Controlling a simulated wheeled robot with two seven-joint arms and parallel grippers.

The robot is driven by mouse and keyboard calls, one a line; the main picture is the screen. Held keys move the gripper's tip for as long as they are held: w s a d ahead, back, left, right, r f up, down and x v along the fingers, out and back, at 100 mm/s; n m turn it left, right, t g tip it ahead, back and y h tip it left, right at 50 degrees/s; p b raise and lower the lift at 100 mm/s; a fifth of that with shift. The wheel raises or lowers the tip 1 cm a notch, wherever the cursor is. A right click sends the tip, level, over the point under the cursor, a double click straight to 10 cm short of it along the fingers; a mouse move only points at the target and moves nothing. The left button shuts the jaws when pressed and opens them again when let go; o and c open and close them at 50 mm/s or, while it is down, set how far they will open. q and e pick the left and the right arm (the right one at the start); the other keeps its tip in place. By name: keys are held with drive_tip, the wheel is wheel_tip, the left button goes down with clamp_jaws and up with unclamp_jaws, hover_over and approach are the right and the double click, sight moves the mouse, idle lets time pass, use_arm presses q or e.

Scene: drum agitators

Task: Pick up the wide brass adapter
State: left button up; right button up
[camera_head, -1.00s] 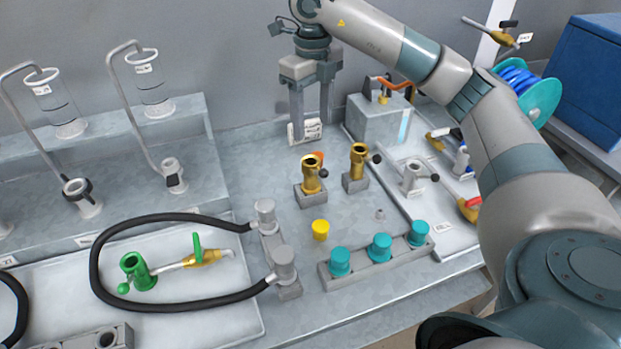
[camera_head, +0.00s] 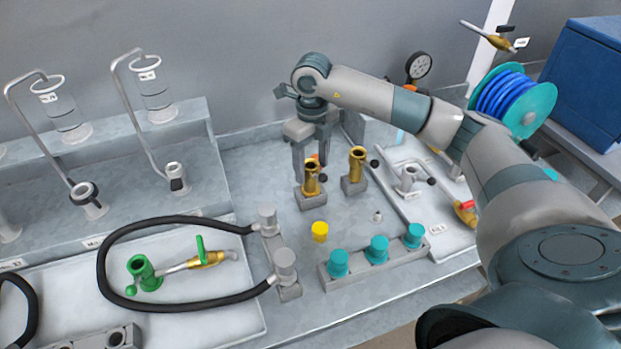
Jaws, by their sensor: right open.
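Two brass adapters stand upright in grey square blocks on the bench. The left brass adapter (camera_head: 311,181) looks slightly wider than the right brass adapter (camera_head: 357,165), and each has a dark round knob at its side. My right gripper (camera_head: 310,168) points down at the left adapter. Its fingers are open and show on either side of that adapter's upper part, partly behind it. I cannot tell whether they touch it. My left gripper is not in view.
A yellow cap (camera_head: 320,232) and a rack (camera_head: 377,262) with teal caps stand in front. A black hose (camera_head: 185,303) loops at the left. A grey fitting (camera_head: 407,178) stands to the right. A pressure gauge (camera_head: 418,66) shows behind my right arm.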

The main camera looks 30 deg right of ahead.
sight(311, 179)
idle(0.3)
drive_tip(key=shift+f+p, duration=0.75)
wheel_tip(311, 179, down, 3)
drive_tip(key=shift+w+p, duration=0.15)
drive_tip(key=shift+p, duration=0.6)
drive_tip(key=shift+f, duration=0.4)
drive_tip(key=c, duration=1.2)
drive_tip(key=shift+r, duration=0.1)
drive_tip(key=shift+c, duration=0.2)
